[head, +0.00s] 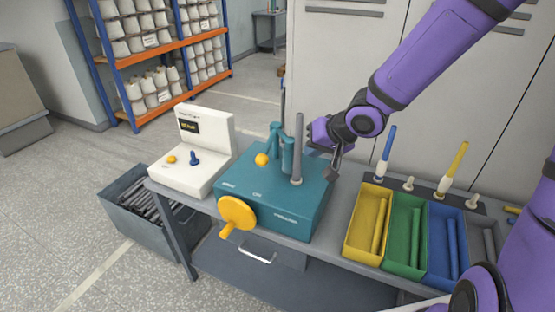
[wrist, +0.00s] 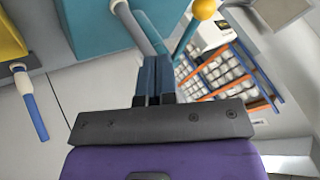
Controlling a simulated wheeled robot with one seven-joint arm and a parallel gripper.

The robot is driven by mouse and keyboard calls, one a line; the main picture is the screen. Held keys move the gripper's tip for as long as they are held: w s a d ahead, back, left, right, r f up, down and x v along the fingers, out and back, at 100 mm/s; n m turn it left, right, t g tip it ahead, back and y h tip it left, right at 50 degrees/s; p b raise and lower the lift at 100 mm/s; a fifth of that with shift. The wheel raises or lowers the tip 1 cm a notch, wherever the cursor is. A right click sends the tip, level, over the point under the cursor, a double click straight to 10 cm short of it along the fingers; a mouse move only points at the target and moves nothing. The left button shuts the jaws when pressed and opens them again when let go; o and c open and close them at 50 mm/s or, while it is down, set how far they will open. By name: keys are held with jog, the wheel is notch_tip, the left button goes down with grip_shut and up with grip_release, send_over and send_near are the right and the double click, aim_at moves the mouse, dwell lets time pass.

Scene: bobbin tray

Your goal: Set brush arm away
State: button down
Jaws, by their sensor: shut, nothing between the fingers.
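A teal machine (head: 262,195) stands on the bench, with a yellow crank wheel (head: 238,213) on its front. A yellow ball knob (head: 262,159) sits by two upright teal posts on top; in the wrist view the knob (wrist: 204,9) ends a thin teal lever (wrist: 186,36). A tall grey rod (head: 298,145) stands upright beside the posts. No label tells me which part is the brush arm. My gripper (head: 334,172) is shut and empty, just right of the grey rod at the machine's right end. In the wrist view its fingers (wrist: 157,62) overlap the rod's end; contact is unclear.
A white control box (head: 205,150) stands left of the machine. Yellow (head: 350,240), green (head: 392,255) and blue (head: 434,268) bins and upright spindles are at right. A dark crate (head: 125,205) of rods is on the floor, left. Grey cabinets stand behind.

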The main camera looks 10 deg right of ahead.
jog(key=w+a+f, duration=0.5)
jog(key=a+f, duration=0.2)
jog(key=a, duration=0.1)
jog(key=shift+w, duration=0.4)
dwell(0.8)
dwell(0.3)
